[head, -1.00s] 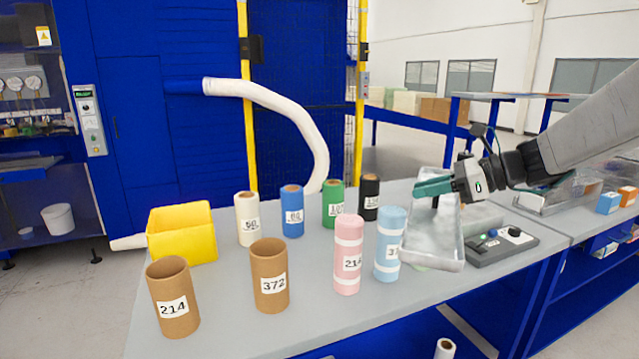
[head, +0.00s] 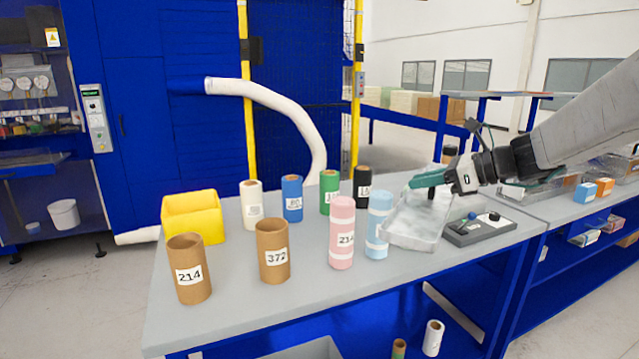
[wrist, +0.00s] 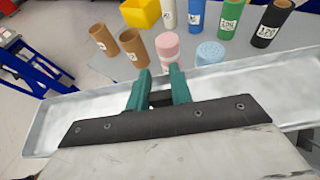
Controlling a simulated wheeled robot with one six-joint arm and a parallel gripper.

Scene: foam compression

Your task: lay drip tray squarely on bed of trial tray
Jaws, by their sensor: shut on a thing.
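The drip tray, a long shallow silver metal tray (head: 408,228), is at the right part of the table in the head view. In the wrist view it spans the picture as a bright band (wrist: 85,118) beyond my gripper's dark base. My gripper (head: 428,181) has green fingers, which also show in the wrist view (wrist: 160,88). They are shut on a dark grip piece (wrist: 160,98) at the tray's middle. I cannot tell whether the tray's underside touches anything. The trial tray and its bed cannot be made out; the drip tray may cover them.
A dark control box (head: 478,228) stands close right of the tray. A light blue roll (head: 378,225) and a pink roll (head: 341,235) stand close left. Brown tubes (head: 272,250), more coloured rolls and a yellow bin (head: 194,215) stand further left.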

